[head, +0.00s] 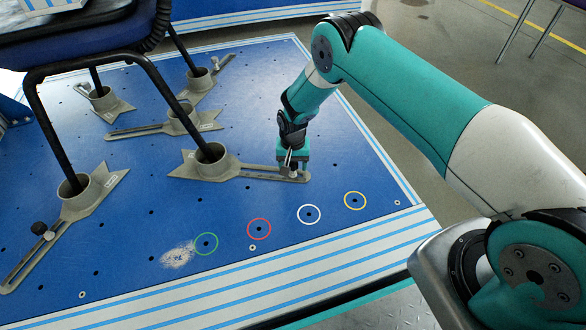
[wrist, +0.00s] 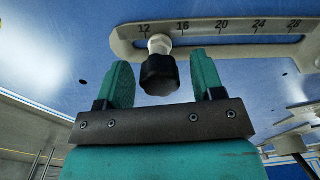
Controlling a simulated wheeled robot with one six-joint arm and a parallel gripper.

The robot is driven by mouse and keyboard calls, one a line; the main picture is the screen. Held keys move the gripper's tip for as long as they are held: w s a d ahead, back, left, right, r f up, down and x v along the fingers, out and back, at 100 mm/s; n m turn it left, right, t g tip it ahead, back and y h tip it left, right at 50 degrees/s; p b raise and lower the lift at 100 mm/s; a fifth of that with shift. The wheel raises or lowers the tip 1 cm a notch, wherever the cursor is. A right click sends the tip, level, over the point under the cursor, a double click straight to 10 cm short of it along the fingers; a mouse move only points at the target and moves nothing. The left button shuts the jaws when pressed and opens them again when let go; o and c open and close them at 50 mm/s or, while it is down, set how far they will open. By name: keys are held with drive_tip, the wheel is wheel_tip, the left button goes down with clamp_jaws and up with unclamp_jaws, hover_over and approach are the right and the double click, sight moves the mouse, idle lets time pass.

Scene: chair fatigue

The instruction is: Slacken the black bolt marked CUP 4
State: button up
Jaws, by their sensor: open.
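In the wrist view a black bolt (wrist: 159,75) with a ribbed knob head stands in the slot of a grey slotted arm (wrist: 215,45), near the marks 12 and 16. My gripper (wrist: 163,82) is open, with one teal finger on each side of the knob and visible gaps to both. In the head view my gripper (head: 291,160) is low over the right part of the slotted arm (head: 262,172) of the front middle cup (head: 210,163). I cannot read a CUP 4 marking in either view.
Black chair legs (head: 180,100) stand in several grey cups on the blue board (head: 130,220). Another black knob (head: 39,229) is on the left front cup's arm. Green, red, white (head: 309,214) and yellow rings mark the board's front, which is clear.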

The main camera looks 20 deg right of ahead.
drive_tip(key=m, duration=0.4)
drive_tip(key=c, duration=0.9)
drive_tip(key=n, duration=0.4)
drive_tip(key=n, duration=0.4)
